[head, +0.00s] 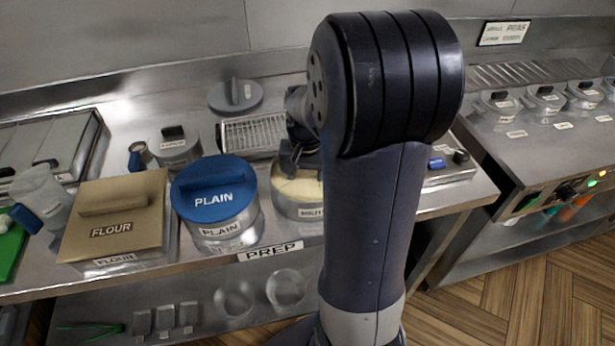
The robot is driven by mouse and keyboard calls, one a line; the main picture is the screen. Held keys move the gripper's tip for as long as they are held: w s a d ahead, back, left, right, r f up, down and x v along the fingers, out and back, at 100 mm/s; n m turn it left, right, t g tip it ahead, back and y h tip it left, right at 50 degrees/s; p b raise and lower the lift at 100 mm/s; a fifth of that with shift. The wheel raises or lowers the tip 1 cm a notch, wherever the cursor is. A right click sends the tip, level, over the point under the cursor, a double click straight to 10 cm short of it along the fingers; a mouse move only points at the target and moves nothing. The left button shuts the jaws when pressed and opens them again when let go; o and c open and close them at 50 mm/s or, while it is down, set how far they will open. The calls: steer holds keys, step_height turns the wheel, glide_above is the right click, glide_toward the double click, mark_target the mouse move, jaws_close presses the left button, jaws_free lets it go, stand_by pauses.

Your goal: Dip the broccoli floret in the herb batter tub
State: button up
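An open round metal tub (299,208) with pale yellowish batter stands on the counter, right of the blue-lidded tub. Its small label is partly hidden by my arm, and I cannot read it surely. My gripper (290,170) is dark and points down over this tub, at or just above the batter. My arm hides its right side, and I cannot tell whether its fingers are open or shut. I see no broccoli floret; it may be hidden behind or in my gripper.
A tub with a blue PLAIN lid (214,186) stands close on the left, beside a FLOUR bin (115,216). Behind are a wire rack (252,135), a loose grey round lid (235,95) and a grey-lidded pot (176,147). The PREP sign (271,251) marks the front edge.

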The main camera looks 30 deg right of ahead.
steer(key=shift+d, duration=0.6)
steer(key=shift+a, duration=0.6)
steer(key=shift+d, duration=0.3)
steer(key=shift+r+p, duration=0.15)
steer(key=shift+p, duration=0.2)
step_height(320, 180, up, 10)
steer(key=p, duration=0.8)
steer(key=shift+r, duration=0.15)
stand_by(0.6)
step_height(320, 180, up, 3)
steer(key=p, duration=0.3)
